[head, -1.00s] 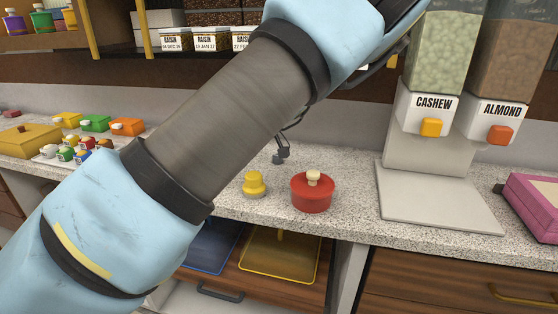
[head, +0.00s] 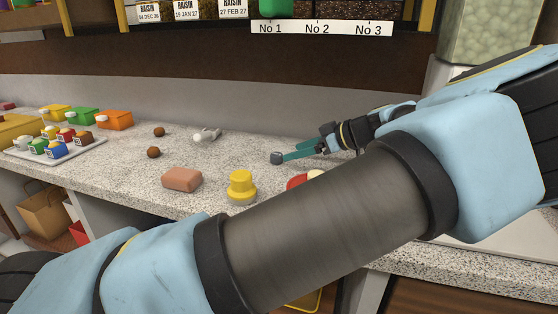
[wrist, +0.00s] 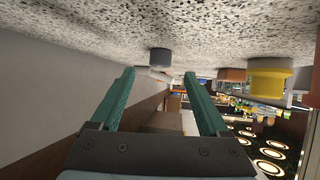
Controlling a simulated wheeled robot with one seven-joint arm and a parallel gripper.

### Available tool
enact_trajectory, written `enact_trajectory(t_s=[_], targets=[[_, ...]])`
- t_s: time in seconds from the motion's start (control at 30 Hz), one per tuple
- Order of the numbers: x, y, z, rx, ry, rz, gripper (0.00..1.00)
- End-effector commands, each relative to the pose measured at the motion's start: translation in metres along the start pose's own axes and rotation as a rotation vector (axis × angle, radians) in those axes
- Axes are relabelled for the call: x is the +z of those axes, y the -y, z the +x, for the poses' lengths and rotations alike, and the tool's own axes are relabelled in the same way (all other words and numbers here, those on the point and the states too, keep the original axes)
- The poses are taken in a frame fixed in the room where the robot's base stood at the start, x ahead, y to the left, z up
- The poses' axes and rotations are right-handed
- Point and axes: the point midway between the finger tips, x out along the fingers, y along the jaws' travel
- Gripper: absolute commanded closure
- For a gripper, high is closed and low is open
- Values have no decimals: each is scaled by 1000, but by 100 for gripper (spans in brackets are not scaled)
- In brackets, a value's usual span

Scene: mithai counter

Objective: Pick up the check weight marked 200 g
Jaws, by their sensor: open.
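A small dark grey piece (head: 277,158) stands on the speckled counter just off my fingertips; it looks like a check weight, but I cannot read a mark on it. A yellow stepped knob-topped piece (head: 241,187) stands nearer the front edge, also with no readable mark. My gripper (head: 299,153) is low over the counter, its teal fingers pointing left toward the grey piece. In the wrist view, where the counter is at the top, the fingers (wrist: 160,85) are apart and empty. The grey piece (wrist: 160,58) shows beyond and between their tips, the yellow piece (wrist: 268,75) to the right.
A red lidded pot (head: 300,181) is partly hidden behind my arm. A pinkish-brown block (head: 182,180), two brown balls (head: 153,152) and a pale metallic item (head: 207,135) lie to the left. A shelf hangs above.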

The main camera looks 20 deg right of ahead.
Motion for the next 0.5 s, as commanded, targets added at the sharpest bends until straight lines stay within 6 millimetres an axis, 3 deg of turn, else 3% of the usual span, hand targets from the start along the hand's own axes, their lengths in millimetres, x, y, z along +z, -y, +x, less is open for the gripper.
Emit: enact_trajectory(t_s=[0.5], targets=[[-3,0,60,-1,1,1,21]])
